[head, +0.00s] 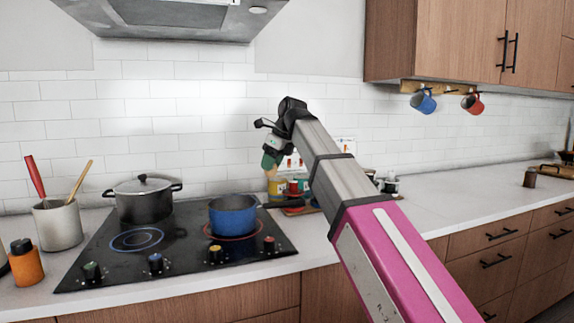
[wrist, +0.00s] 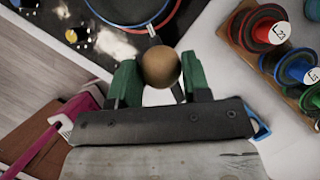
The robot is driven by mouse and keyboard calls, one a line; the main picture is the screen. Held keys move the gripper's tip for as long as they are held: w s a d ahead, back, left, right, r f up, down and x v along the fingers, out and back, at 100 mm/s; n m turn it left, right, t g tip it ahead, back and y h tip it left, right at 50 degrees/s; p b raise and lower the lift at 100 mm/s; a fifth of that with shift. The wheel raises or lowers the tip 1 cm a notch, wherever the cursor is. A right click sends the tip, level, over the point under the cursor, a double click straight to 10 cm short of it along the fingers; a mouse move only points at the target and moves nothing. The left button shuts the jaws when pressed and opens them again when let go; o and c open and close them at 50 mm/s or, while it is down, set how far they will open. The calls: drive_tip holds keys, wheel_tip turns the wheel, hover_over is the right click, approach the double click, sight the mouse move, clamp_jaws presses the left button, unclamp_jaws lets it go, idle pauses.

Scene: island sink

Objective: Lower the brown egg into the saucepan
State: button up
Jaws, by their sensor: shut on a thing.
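The brown egg (wrist: 161,66) is held between the green fingertips of my gripper (wrist: 158,78) in the wrist view. In the head view my gripper (head: 270,161) hangs in the air, higher than the blue saucepan (head: 234,217) and to its right. A tan patch just below the fingertips there looks like the egg (head: 270,173). The saucepan stands upright on the right burner with its dark handle pointing right. In the wrist view only part of the saucepan (wrist: 125,10) shows at the top edge, beyond the egg. The egg is not over the pan's opening there.
A lidded black pot (head: 143,201) stands on the black cooktop (head: 180,262), left of the saucepan. A utensil crock (head: 58,224) and an orange jar (head: 26,264) are at far left.

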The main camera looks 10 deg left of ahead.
drive_tip(key=s+a+f, duration=0.2)
drive_tip(key=s+a, duration=0.3)
drive_tip(key=a, duration=0.5)
drive_tip(key=shift+a, duration=0.2)
drive_tip(key=shift+f, duration=0.1)
idle(0.4)
wheel_tip(320, 180, down, 10)
drive_tip(key=shift+r, duration=0.25)
idle(1.6)
drive_tip(key=shift+f, duration=0.65)
idle(0.8)
drive_tip(key=o, duration=0.7)
drive_tip(key=w+v, duration=0.1)
drive_tip(key=v, duration=1)
drive_tip(key=shift+s, duration=0.4)
